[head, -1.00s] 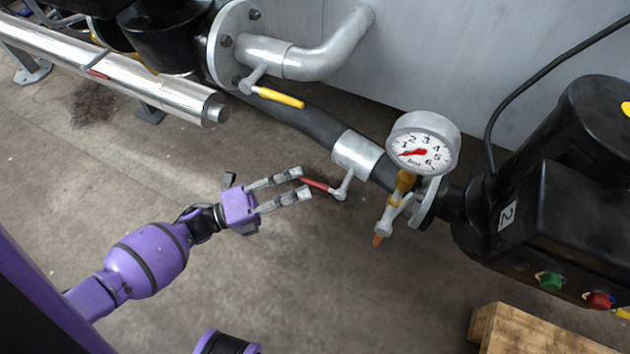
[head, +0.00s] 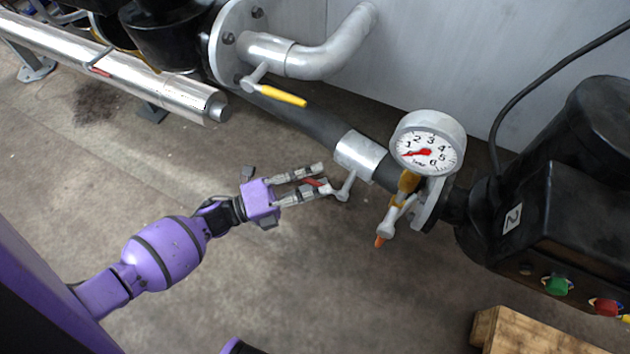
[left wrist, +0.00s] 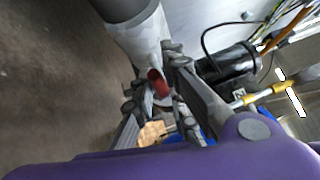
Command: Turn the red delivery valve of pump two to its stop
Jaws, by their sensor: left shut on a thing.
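The red delivery valve lever (head: 313,182) points left from its grey stem (head: 346,186), below the silver collar (head: 358,152) on the dark pipe. My left gripper (head: 324,178) has its two fingers around the lever and is shut on it, so only a short piece of red shows between them. In the left wrist view the red lever end (left wrist: 158,82) shows between the fingers. Pump two (head: 540,200), black with a "2" label (head: 513,219), stands at the right. My right gripper is not in view.
A pressure gauge (head: 428,143) reads low, and an orange-tipped small valve (head: 385,230) hangs below it. A yellow lever (head: 280,96) sits on the upper pipe. A wooden block (head: 540,333) lies at the lower right. The floor below the valve is clear.

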